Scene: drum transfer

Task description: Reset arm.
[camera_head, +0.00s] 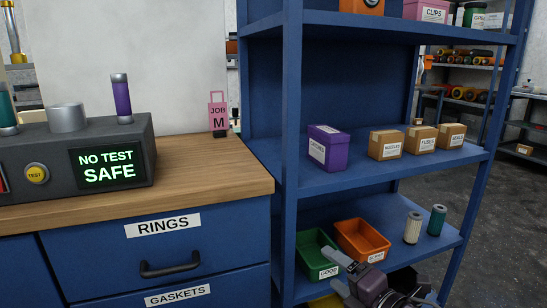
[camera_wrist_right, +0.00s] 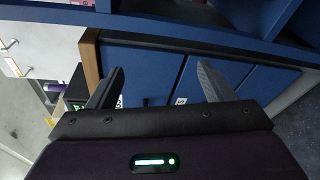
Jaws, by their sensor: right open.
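My right gripper (camera_head: 336,271) is at the bottom of the head view, in front of the blue shelf's lowest visible level, close to the green bin (camera_head: 316,252) and the orange bin (camera_head: 362,240). I cannot tell whether it touches a bin. In the right wrist view its two fingers (camera_wrist_right: 161,72) stand wide apart with nothing between them. Beyond them are the blue drawer fronts (camera_wrist_right: 180,84) and the wooden counter edge (camera_wrist_right: 89,58). My left gripper is in neither view.
The blue shelf (camera_head: 291,130) holds a purple box (camera_head: 328,148), several brown boxes (camera_head: 386,145) and two cylinders (camera_head: 413,228). A yellow object shows below the green bin. Open floor lies right.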

